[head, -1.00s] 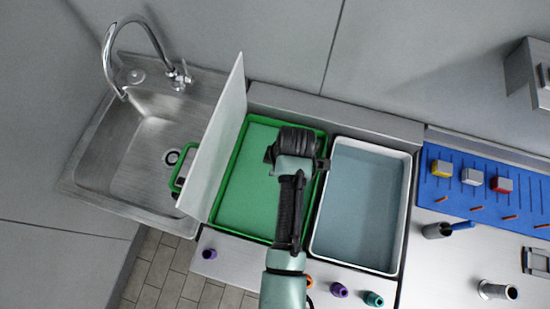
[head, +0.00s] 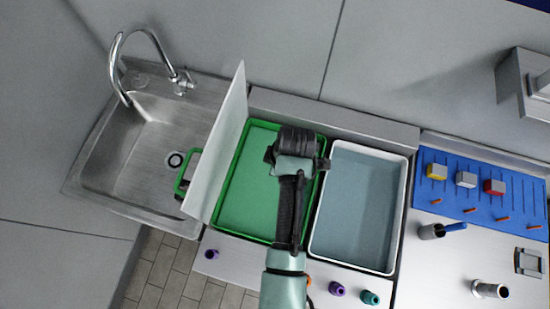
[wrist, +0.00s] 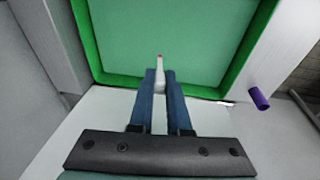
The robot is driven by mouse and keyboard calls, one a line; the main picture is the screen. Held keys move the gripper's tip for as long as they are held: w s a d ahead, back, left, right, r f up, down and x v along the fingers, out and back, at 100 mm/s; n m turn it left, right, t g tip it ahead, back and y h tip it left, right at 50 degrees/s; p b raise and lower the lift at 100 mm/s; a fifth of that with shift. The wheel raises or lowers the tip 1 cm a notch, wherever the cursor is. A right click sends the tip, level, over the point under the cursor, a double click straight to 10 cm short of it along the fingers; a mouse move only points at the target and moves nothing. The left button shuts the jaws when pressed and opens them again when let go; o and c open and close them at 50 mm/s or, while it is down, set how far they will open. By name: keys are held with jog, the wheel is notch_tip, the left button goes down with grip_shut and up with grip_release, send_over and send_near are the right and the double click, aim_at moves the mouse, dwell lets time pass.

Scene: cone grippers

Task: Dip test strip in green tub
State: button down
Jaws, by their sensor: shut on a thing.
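The green tub (head: 240,195) holds green liquid and stands between the sink and a white tub. My arm reaches over its right side in the head view, and my gripper's fingers are hidden there beneath the wrist. In the wrist view my gripper (wrist: 160,88) is shut on a thin white test strip with a red tip (wrist: 160,66). The strip sticks out past the blue fingertips, against the green tub's liquid (wrist: 200,35) near its rim. I cannot tell whether the tip touches the liquid.
A white upright panel (head: 225,140) stands along the green tub's left edge, by the sink (head: 130,140). The white tub (head: 398,215) with bluish liquid is to the right. Purple (head: 337,289) and teal (head: 370,298) pieces lie on the front ledge. A blue board (head: 470,185) is farther right.

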dwell(0.4)
notch_tip(320, 180, up, 4)
jog(key=p, duration=0.4)
jog(key=shift+r, duration=0.1)
jog(key=shift+f, duration=0.2)
dwell(0.5)
